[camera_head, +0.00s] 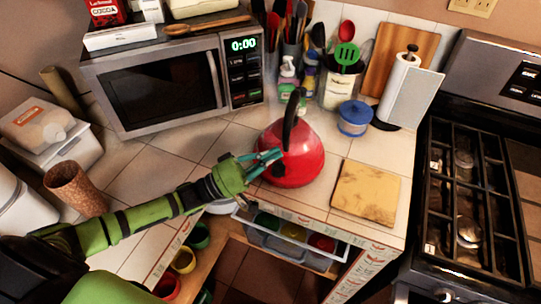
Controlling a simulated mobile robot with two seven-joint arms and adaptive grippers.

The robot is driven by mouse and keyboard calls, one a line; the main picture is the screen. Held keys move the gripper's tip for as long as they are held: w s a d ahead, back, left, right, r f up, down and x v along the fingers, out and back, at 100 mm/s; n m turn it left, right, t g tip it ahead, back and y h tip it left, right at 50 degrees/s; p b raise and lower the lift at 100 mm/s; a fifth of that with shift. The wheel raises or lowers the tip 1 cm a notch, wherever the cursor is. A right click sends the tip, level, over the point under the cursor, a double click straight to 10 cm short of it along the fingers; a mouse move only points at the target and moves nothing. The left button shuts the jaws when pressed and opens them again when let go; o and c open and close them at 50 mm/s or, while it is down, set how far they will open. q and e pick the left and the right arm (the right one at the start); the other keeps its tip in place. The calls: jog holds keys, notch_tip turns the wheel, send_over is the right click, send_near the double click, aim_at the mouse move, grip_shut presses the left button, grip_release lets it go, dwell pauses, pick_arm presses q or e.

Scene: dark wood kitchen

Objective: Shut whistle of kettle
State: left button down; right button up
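A red kettle (297,165) with a tall black handle (291,118) stands upright on the tiled counter, right of the microwave. My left gripper (274,158) reaches in from the left, with its teal fingers at the kettle's left side. The fingertips overlap the red body in the picture; I cannot tell whether they touch it. How far the fingers are apart is unclear. The whistle and spout cannot be made out, so I cannot tell whether the whistle is open or shut. My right gripper is out of view.
A microwave (165,87) stands at the back left. A wooden board (366,192) lies right of the kettle, with a blue pot (354,118) and paper towel roll (398,85) behind. An open drawer (290,250) is below the counter edge. A stove (465,200) is at right.

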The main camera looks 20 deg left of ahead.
pick_arm(q)
jog(key=shift+m+h+b, duration=0.3)
jog(key=shift+m+b, duration=0.1)
jog(key=shift+b, duration=0.05)
jog(key=m+g+h+b, duration=0.1)
jog(key=m+b, duration=0.1)
jog(key=s+m+h+b, duration=0.1)
jog(key=m+h+b, duration=0.1)
jog(key=m+b, duration=0.1)
jog(key=m+g+h+b, duration=0.1)
jog(key=m+b, duration=0.1)
jog(key=b, duration=0.1)
jog(key=shift+s+d+m+g+h, duration=0.1)
jog(key=shift+s+m+g+h, duration=0.2)
jog(key=shift+m+h, duration=0.1)
jog(key=shift+s, duration=0.3)
dwell(0.4)
dwell(0.4)
